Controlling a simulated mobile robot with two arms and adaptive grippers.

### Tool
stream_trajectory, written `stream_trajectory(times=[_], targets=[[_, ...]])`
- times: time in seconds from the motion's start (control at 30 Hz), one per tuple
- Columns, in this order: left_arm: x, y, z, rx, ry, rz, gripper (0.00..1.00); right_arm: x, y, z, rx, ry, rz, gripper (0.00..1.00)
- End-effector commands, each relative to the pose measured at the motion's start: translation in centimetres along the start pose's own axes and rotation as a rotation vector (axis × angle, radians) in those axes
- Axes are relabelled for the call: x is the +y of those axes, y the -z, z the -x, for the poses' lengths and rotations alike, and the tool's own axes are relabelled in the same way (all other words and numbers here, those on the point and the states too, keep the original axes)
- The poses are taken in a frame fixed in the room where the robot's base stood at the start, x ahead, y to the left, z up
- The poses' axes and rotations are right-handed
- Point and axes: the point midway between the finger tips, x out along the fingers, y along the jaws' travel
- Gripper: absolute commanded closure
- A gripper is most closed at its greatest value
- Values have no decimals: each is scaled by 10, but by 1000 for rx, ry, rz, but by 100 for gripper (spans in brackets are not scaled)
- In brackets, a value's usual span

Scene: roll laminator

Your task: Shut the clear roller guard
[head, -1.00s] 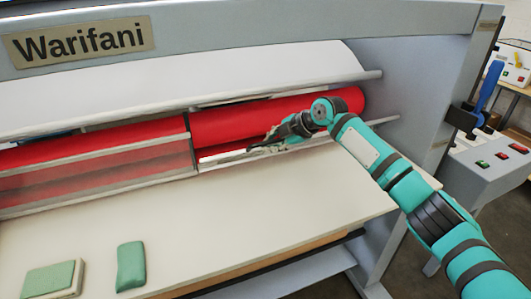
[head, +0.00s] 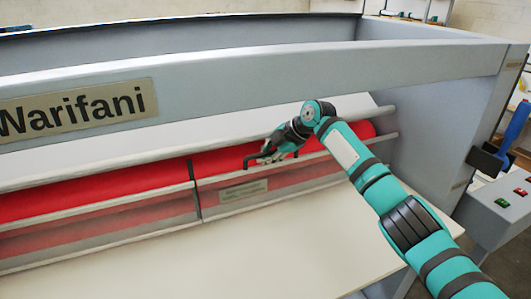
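The clear roller guard (head: 275,182) is a see-through panel with a pale label and a light top rim. It stands in front of the right part of the red roller (head: 215,162), beside another clear panel (head: 120,225) on the left. My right gripper (head: 262,156) is at the guard's top rim, next to dark bent parts that look like a handle. Its fingers overlap these parts, so I cannot tell whether they are closed on them. My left gripper is not in view.
A pale feed table (head: 290,255) lies in front of the guard, with its visible part clear. A grey frame beam (head: 330,65) with a name plate (head: 75,108) crosses above. A control box with buttons (head: 505,210) and a blue lever (head: 514,125) stand at the right.

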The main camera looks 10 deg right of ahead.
Motion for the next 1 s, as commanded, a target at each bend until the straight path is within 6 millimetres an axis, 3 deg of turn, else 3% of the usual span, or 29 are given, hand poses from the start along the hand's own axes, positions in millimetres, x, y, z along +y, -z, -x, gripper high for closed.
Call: stream_trajectory(times=[0.03, 0.53, 0.7, 1.0], targets=[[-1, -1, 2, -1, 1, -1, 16, 9, 2, 6, 0, -13, -4, 100], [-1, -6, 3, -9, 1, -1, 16, 9, 1, 6, 0, -2, -11, 100], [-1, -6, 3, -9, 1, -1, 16, 8, 1, 6, 0, 1, -10, 77], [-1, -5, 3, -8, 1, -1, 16, 4, 0, 3, 0, 10, -9, 77]])
